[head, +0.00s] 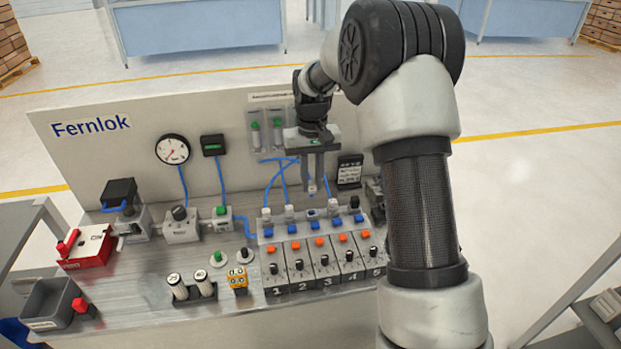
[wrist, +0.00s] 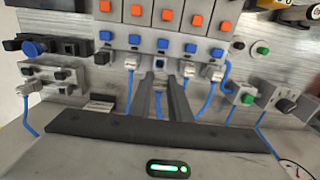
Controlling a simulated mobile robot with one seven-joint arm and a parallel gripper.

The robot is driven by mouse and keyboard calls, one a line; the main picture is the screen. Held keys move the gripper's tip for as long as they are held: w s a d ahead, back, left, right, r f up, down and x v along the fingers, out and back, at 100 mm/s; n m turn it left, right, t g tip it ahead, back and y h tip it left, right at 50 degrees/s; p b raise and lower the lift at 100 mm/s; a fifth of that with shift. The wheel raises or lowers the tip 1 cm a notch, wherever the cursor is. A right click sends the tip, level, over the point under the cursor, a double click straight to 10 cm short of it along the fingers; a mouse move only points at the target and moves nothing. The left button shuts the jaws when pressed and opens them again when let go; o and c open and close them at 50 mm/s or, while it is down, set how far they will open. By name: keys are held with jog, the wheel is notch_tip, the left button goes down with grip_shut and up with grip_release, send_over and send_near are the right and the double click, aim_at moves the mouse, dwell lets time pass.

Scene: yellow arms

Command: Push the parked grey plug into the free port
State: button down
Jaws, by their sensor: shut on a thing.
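My gripper (head: 312,184) hangs fingers-down above the numbered valve block, shut on the small grey plug (head: 312,190), which shows between its fingertips. In the wrist view my two dark fingers (wrist: 168,82) reach toward the middle of the block, with blue tube between them; the plug itself is hard to make out there. The free port (wrist: 159,63) is a dark blue-rimmed opening in the middle station, just beyond the fingertips. The held plug is above and apart from the block. Other grey plugs (head: 266,214) sit in neighbouring stations, one at station 2 (head: 289,212).
The valve block (head: 277,284) has blue and orange buttons. Blue tubes run close on both sides of my fingers. The back panel (head: 95,150) stands behind, with a gauge (head: 172,150). A grey bin (head: 50,303) and red box (head: 85,247) are at left.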

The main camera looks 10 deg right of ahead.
aim_at(312, 196)
jog(key=shift+f+b, duration=1.85)
jog(key=shift+f, duration=0.95)
jog(key=shift+f+b, duration=0.5)
jog(key=shift+f, duration=0.6)
jog(key=c, duration=1.6)
grip_release()
jog(key=shift+o, duration=0.2)
notch_tip(312, 196, up, 9)
jog(key=p, duration=0.6)
